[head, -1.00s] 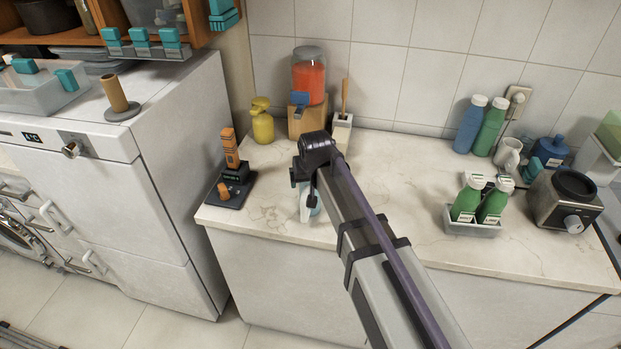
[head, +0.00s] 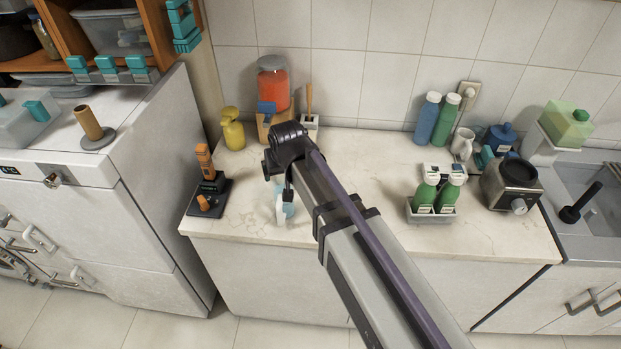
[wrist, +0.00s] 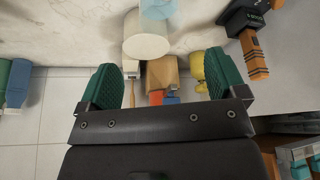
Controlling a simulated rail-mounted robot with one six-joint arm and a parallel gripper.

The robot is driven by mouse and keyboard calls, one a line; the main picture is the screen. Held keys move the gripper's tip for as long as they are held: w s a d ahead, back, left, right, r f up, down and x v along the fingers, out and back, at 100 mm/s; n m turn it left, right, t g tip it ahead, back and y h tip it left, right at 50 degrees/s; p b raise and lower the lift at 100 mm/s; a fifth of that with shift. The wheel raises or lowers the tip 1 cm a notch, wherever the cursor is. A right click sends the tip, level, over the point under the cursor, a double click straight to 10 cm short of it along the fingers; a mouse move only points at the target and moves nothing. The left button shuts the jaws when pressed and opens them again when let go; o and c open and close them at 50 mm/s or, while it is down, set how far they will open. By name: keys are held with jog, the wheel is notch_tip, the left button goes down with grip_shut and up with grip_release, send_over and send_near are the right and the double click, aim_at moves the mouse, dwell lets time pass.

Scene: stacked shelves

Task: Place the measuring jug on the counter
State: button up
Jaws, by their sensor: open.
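A white and light-blue vessel, seemingly the measuring jug (head: 281,208), stands on the counter (head: 350,185) near its front left part. My arm partly hides it in the head view. In the wrist view the jug (wrist: 147,38) shows as a pale cylinder with a light-blue part, beyond the fingertips and toward the left finger. My gripper (wrist: 163,75) has its two green fingers spread wide, with nothing held between them. In the head view my gripper (head: 280,182) is mostly hidden behind the wrist, just above the jug.
An orange tool on a black stand (head: 205,185) is left of the jug. A yellow bottle (head: 232,128) and a red-filled jar (head: 273,85) stand behind. A tray with green bottles (head: 433,214) and a dark-topped appliance (head: 511,184) are to the right. Bare counter lies between.

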jog(key=s+d+f+m+g+h, duration=0.15)
jog(key=s+d+g, duration=0.25)
jog(key=s+d, duration=1.25)
notch_tip(320, 180, down, 9)
jog(key=w+d+b, duration=0.1)
jog(key=b, duration=0.8)
jog(key=shift+w+d+m, duration=0.25)
jog(key=shift+w+m, duration=0.05)
jog(key=shift+m, duration=0.05)
jog(key=shift+r+y, duration=0.1)
jog(key=shift+y, duration=0.15)
